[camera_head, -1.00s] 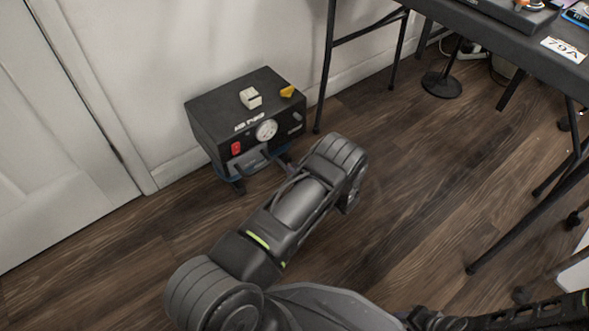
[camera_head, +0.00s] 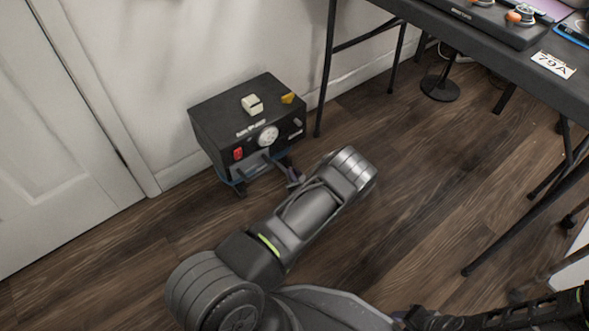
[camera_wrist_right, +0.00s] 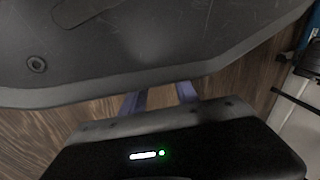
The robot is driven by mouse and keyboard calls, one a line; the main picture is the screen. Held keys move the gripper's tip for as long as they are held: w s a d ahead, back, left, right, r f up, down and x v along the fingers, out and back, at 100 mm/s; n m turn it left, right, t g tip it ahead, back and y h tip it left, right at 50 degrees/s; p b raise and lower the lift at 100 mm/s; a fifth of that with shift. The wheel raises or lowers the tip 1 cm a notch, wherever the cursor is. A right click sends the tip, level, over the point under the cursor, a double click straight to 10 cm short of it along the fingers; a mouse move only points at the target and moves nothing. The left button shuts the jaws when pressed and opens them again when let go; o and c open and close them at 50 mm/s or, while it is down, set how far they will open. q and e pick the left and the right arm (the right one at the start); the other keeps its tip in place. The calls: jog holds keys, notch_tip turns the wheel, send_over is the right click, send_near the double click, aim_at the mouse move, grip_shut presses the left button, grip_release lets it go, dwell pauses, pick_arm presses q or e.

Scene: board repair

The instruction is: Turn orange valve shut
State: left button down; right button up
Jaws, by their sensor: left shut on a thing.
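A small yellow-orange piece (camera_head: 288,98) sits on the top right of a black box (camera_head: 215,108) by the wall; I see no other clear orange valve on the box.
The box carries a white block (camera_head: 252,104), a round gauge (camera_head: 268,136) and a red switch (camera_head: 238,153). A black table (camera_head: 500,40) with orange-topped items (camera_head: 521,15) stands at upper right, its legs near the box. The floor between is clear.

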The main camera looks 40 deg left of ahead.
pick_arm(q)
jog(key=m+t+h+p, duration=0.2)
jog(key=m+p, duration=0.1)
jog(key=m+t+h+p, duration=0.1)
jog(key=p, duration=0.1)
jog(key=shift+s+a+r+m+t+h, duration=0.1)
jog(key=shift+s+a+m+t+h, duration=0.2)
jog(key=shift+s+h, duration=0.1)
jog(key=m+t+h+p, duration=0.2)
jog(key=m+h, duration=0.2)
jog(key=shift+a, duration=0.15)
pick_arm(e)
notch_tip(320, 180, up, 8)
jog(key=s, duration=0.1)
jog(key=shift+s+r, duration=0.15)
jog(key=shift+s, duration=0.05)
pick_arm(q)
jog(key=shift+f+h, duration=0.2)
jog(key=shift+h, duration=0.1)
jog(key=c, duration=1.5)
grip_release()
jog(key=shift+w, duration=0.1)
